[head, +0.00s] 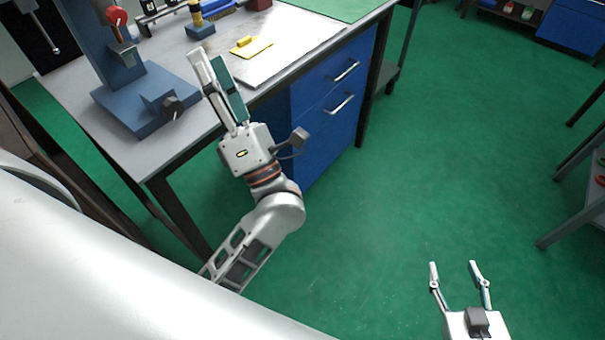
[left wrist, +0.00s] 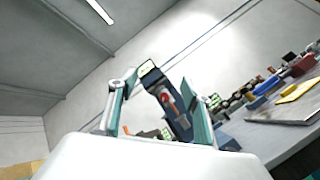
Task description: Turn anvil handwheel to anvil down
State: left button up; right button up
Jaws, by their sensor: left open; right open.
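A blue bench device (head: 150,92) with a base plate and an upright column stands at the left end of the bench. A dark knobbed wheel (head: 172,106) sits on a block on its base; I take it for the anvil handwheel. A red knob (head: 116,15) is higher on the column. My left gripper (head: 207,58) is open and empty, to the right of the device, apart from the wheel. In the left wrist view, the device's blue column (left wrist: 176,118) shows beyond and between the open fingers; the wheel is not clear there. My right gripper (head: 454,265) is open and empty over the floor.
The grey bench top (head: 185,150) holds a yellow-handled tool (head: 252,46) on a pale plate and a blue-and-yellow item (head: 200,27). Blue drawers (head: 335,95) are below its front edge. Green floor (head: 420,160) is free between the bench and a rack at right.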

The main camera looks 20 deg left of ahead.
pick_arm(q)
jog(key=w+d+f+m+t+h+p, duration=0.25)
jog(key=d+m+t+h, duration=0.3)
jog(key=m+h, duration=0.65)
jog(key=w+d+f+m+t+h+p, duration=0.15)
jog(key=d+f+m+t+h, duration=0.35)
jog(key=m+h, duration=0.75)
jog(key=s+d+f+m+g+h+p, duration=0.1)
jog(key=d+f+m+g, duration=0.1)
jog(key=f+m+g, duration=0.2)
jog(key=s+d+f+m+g+h+p, duration=0.1)
jog(key=d+f+m+g, duration=0.1)
jog(key=f+m+g, duration=0.2)
jog(key=shift+s+d+f+m+p, duration=0.35)
jog(key=shift+f+m, duration=1.4)
jog(key=shift+f, duration=2)
pick_arm(e)
notch_tip(320, 180, up, 10)
jog(key=w, duration=0.1)
jog(key=shift+w+t, duration=0.35)
jog(key=shift+t, duration=0.05)
pick_arm(q)
jog(key=shift+w+h, duration=0.1)
jog(key=shift+h, duration=0.15)
pick_arm(e)
jog(key=shift+r, duration=0.1)
